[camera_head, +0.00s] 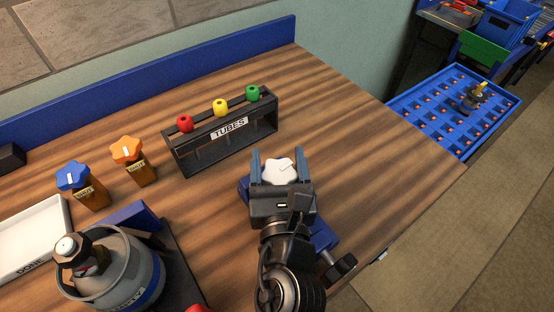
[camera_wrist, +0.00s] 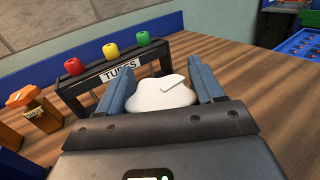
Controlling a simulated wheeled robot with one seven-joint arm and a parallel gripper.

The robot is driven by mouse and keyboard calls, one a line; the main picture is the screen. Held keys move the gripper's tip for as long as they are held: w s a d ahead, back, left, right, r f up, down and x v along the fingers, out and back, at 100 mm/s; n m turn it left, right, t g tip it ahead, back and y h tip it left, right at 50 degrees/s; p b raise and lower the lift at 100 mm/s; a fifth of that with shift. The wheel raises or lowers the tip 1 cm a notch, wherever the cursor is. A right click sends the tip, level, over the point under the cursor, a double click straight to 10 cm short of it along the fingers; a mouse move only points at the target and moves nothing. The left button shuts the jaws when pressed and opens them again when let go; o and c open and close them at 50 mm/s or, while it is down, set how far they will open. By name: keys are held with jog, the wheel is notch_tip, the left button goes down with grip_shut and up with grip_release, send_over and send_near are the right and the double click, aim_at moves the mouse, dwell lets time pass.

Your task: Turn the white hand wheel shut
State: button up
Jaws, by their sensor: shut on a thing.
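The white hand wheel (camera_head: 279,171) is a lobed knob with a thin dark line on its top, near the front right part of the table. It sits above a blue body (camera_head: 320,232) that is largely hidden under my gripper. My gripper (camera_head: 278,165) is shut on the wheel, one blue-grey finger on each side. In the wrist view, the wheel (camera_wrist: 163,95) shows between the two fingers, with its near part hidden behind the gripper housing. A dark handle (camera_head: 340,268) sticks out to the lower right of the blue body.
A black TUBES rack (camera_head: 222,140) with red, yellow and green caps stands behind and left. The table right of my gripper is clear.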

jog(key=shift+d+m+h, duration=0.1)
jog(key=shift+m+h, duration=0.6)
jog(key=shift+h, duration=0.6)
jog(key=o, duration=1)
